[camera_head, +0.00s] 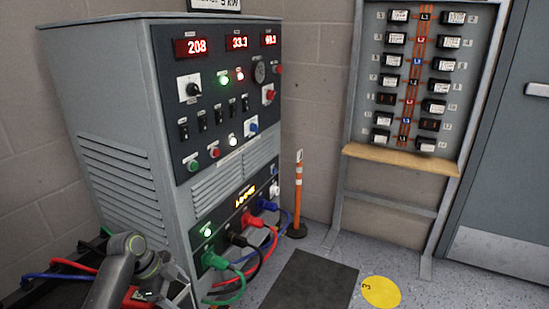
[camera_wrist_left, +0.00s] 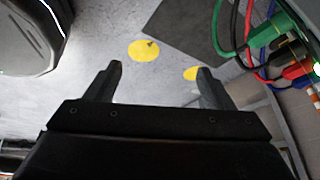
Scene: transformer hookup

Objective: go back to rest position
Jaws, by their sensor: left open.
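My left gripper shows in the left wrist view (camera_wrist_left: 158,82), with its two dark fingers wide apart and nothing between them. It hangs over the grey speckled floor. Part of my left arm (camera_head: 125,265) shows at the lower left of the head view, in front of the grey cabinet (camera_head: 105,120); its gripper fingers cannot be made out there. My right gripper is in neither view. Green, black, red and blue plugs (camera_head: 215,261) sit in the cabinet's lower panel. The same coloured plugs and cables show at the right of the left wrist view (camera_wrist_left: 287,28), apart from the fingers.
Cables (camera_head: 237,290) loop down to the floor beside the cabinet. An orange post (camera_head: 298,190) stands at its right. A breaker board (camera_head: 349,125) with a wooden ledge stands by the wall, near a grey door (camera_head: 515,150). A dark mat (camera_head: 312,282) and yellow floor marker (camera_head: 381,291) lie on open floor.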

